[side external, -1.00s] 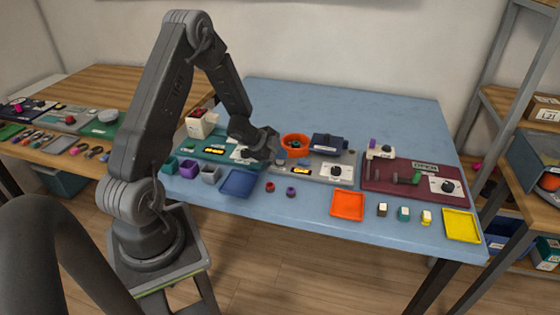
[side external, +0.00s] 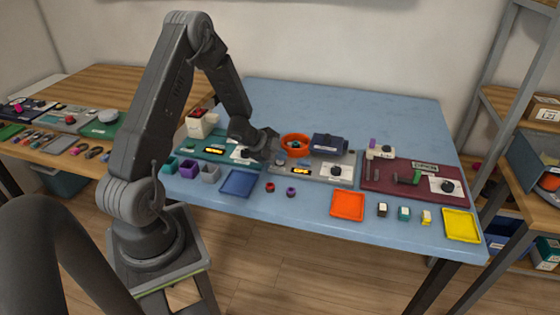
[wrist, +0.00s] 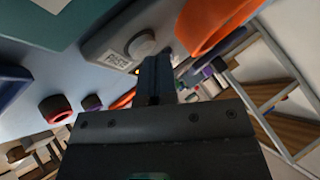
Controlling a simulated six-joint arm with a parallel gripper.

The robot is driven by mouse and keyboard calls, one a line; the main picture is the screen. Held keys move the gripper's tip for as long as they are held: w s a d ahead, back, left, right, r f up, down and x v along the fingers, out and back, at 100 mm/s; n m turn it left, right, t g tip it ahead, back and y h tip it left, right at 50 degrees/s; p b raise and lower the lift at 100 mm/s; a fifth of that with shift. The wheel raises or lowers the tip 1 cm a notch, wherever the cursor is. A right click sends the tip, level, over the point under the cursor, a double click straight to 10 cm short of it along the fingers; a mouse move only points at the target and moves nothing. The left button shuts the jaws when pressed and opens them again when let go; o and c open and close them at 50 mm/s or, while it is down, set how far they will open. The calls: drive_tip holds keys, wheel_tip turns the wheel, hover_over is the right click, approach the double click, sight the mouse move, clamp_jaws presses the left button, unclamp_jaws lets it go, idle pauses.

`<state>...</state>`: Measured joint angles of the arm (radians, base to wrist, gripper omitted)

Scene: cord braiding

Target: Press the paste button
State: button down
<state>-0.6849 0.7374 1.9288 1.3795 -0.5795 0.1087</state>
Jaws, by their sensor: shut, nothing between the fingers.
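A grey panel (side external: 314,177) lies mid-table, with a small lit display (side external: 301,171) that seems to read OFF and a dark knob (side external: 336,170) on a white plate. A round grey button (wrist: 141,44) sits on this panel in the wrist view; it is small beside my fingertips in the side view (side external: 281,161). In the side view my gripper (side external: 272,146) hovers at the panel's left end. I cannot tell whether it touches anything.
An orange round bowl (side external: 296,143) and a dark blue device (side external: 328,144) stand behind the panel. A teal panel (side external: 205,146) lies left and a maroon panel (side external: 400,190) right. A blue tray (side external: 238,183), an orange tray (side external: 347,205) and small parts line the front.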

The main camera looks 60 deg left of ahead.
sight(280, 162)
drive_tip(key=shift+r, duration=0.7)
drive_tip(key=shift+r, duration=2.55)
drive_tip(key=s+d+r+n+y, duration=0.1)
drive_tip(key=d+r+n+y, duration=0.25)
drive_tip(key=r, duration=0.45)
drive_tip(key=d+r+n+y, duration=0.2)
drive_tip(key=d+r, duration=0.2)
drive_tip(key=r, duration=0.3)
drive_tip(key=s+d+r+n+g+h, duration=0.1)
drive_tip(key=s+d+r+n+h, duration=0.1)
drive_tip(key=s+d, duration=0.7)
drive_tip(key=s+d+r+n+g+h, duration=0.2)
drive_tip(key=s+d+r+n, duration=0.1)
drive_tip(key=s+d, duration=0.5)
drive_tip(key=s, duration=0.2)
drive_tip(key=shift+s+d, duration=0.4)
